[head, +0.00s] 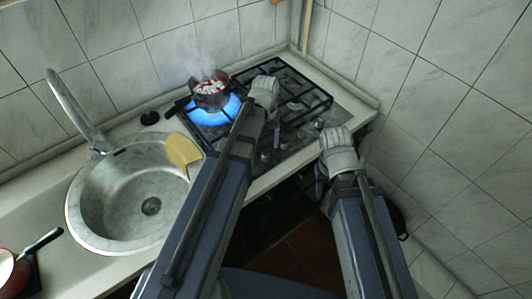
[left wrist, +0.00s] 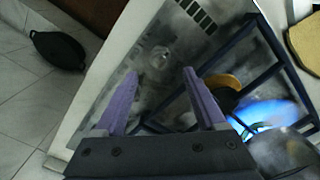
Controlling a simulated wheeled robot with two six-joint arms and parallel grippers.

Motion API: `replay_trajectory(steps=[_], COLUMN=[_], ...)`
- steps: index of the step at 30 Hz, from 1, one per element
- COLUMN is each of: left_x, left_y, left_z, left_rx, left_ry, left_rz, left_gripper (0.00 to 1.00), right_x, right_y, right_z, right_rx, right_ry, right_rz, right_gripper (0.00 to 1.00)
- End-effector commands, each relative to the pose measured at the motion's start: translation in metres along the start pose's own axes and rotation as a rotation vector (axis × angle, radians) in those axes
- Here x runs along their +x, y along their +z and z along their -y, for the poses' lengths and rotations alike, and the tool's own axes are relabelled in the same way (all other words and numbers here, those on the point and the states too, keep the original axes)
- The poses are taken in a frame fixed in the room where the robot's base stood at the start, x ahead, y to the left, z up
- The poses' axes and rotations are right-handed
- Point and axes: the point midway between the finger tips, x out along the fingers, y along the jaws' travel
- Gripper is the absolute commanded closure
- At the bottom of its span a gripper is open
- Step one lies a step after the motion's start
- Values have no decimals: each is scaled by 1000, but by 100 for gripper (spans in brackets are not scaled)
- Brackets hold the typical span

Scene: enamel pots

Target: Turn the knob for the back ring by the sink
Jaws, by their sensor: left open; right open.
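A gas stove (head: 343,109) with black grates stands right of the sink (head: 86,211). The back ring by the sink burns with a large blue flame (head: 226,113) under a dark steaming pot (head: 211,101). Pale knobs (head: 265,156) sit along the stove's front edge, partly hidden by my left arm. My left gripper (head: 275,134) is over the stove front, open and empty. In the left wrist view a round pale knob (left wrist: 161,54) lies just beyond and between the open fingertips (left wrist: 160,76); I cannot tell which ring it serves. My right gripper (head: 320,185) is open and empty at the front right.
A yellow cloth or board (head: 183,150) lies at the sink's right rim. A red pan (head: 14,267) stands at the lower left. A black pan (left wrist: 58,48) is on the floor. Tiled walls close off the back and right.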

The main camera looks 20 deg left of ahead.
Motion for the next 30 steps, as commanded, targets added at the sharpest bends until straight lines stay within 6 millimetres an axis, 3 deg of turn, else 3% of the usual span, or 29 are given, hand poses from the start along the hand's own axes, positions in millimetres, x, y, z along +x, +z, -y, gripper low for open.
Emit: replay_trajectory(steps=[1,12,24,30], left_x=[12,56,60,60], left_y=[0,0,0,0], left_z=[0,0,0,0], left_rx=[0,0,0,0], left_ry=[0,0,0,0], left_rz=[0,0,0,0], left_gripper=[27,27,27,49], right_x=[12,56,60,60], right_y=[-1,-3,-4,-4], right_z=[1,5,6,6], right_rx=[0,0,0,0], right_ry=[0,0,0,0], right_rz=[0,0,0,0], right_gripper=[50,50,50,50])
